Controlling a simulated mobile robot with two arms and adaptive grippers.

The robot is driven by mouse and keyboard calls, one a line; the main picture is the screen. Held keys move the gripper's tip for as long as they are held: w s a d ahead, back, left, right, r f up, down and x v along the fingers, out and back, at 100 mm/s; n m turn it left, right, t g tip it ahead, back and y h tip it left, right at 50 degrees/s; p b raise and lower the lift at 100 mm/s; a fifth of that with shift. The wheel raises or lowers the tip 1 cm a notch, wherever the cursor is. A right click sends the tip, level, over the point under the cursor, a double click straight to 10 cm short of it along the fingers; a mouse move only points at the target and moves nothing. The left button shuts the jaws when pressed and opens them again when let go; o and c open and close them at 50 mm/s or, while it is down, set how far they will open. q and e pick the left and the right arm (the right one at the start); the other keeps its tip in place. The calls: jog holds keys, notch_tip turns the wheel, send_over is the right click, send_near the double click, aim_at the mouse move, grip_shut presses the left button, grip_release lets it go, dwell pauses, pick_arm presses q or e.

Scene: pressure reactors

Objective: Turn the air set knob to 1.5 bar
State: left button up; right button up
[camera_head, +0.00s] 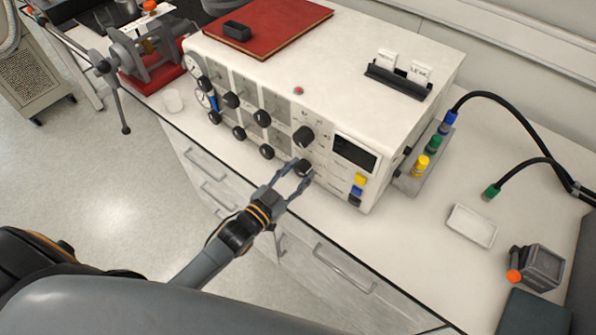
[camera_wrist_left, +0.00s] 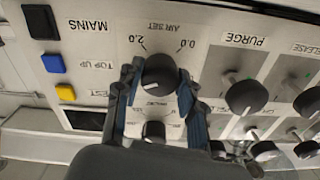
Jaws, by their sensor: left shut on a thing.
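The air set knob (camera_wrist_left: 160,75) is a round black knob on the white front panel. It sits below the upside-down "AIR SET" label and its 0.0 and 2.0 marks in the left wrist view. In the head view the knob (camera_head: 304,166) is low on the panel, partly covered by my gripper. My left gripper (camera_head: 297,170) reaches it from the front. Its two fingers stand on either side of the knob, shut on it, as the left wrist view also shows (camera_wrist_left: 160,88). I cannot read the knob's pointer clearly. My right gripper is not in view.
Another black knob (camera_head: 303,136) sits above, left of a dark display (camera_head: 355,152). Yellow (camera_head: 360,180) and blue (camera_head: 356,191) buttons are just right of the gripper. Several smaller knobs lie left. Drawer handles (camera_head: 345,268) project below the bench edge.

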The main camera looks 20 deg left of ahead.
pick_arm(q)
jog(key=shift+f, duration=0.1)
dwell(0.3)
jog(key=o, duration=1.2)
jog(key=v, duration=1.2)
